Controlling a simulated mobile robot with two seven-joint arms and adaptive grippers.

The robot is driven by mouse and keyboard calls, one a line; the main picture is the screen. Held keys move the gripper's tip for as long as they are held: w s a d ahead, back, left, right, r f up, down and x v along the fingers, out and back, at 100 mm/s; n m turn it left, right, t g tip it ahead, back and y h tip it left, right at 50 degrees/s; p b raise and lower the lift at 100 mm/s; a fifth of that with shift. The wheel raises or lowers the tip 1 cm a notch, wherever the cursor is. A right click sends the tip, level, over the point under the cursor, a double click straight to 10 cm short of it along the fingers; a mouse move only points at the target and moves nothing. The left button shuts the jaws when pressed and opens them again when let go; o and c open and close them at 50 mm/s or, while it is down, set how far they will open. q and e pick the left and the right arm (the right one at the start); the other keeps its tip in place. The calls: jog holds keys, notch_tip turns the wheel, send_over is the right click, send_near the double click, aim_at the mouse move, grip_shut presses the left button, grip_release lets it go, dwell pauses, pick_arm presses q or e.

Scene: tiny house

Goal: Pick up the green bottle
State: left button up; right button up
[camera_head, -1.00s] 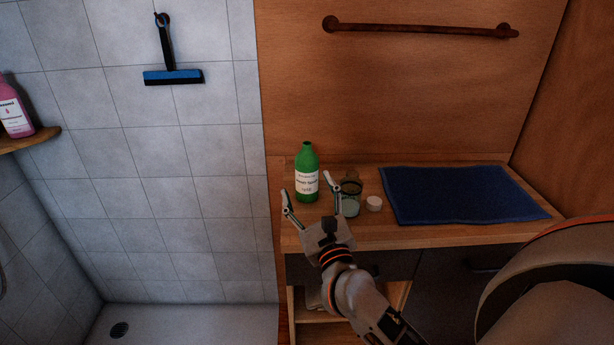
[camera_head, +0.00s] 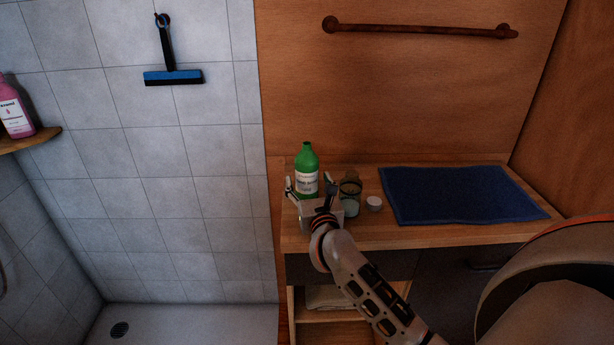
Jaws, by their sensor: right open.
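The green bottle (camera_head: 307,162) with a white label stands upright on the wooden counter, near its left end. My right gripper (camera_head: 310,188) is open, with one finger on each side of the bottle's lower part as seen from the head. The gripper's palm and fingers hide the bottle's base. I cannot tell whether the fingers touch the bottle. My left gripper is not in view.
A glass jar (camera_head: 350,197) stands close to the right of the gripper, with a small white round item (camera_head: 374,203) beside it. A wooden wall rises behind.

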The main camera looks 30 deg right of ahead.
jog(key=shift+x, duration=1.9)
jog(key=shift+s+d, duration=0.1)
jog(key=c, duration=1.6)
jog(key=shift+o, duration=0.2)
jog(key=shift+r, duration=0.15)
jog(key=shift+r, duration=0.8)
notch_tip(320, 180, up, 13)
jog(key=p, duration=0.3)
jog(key=shift+r, duration=0.15)
notch_tip(320, 180, up, 5)
send_over(307, 169)
jog(key=d+x, duration=0.1)
jog(key=x, duration=0.2)
jog(key=shift+a+p, duration=0.15)
jog(key=shift+p, duration=0.3)
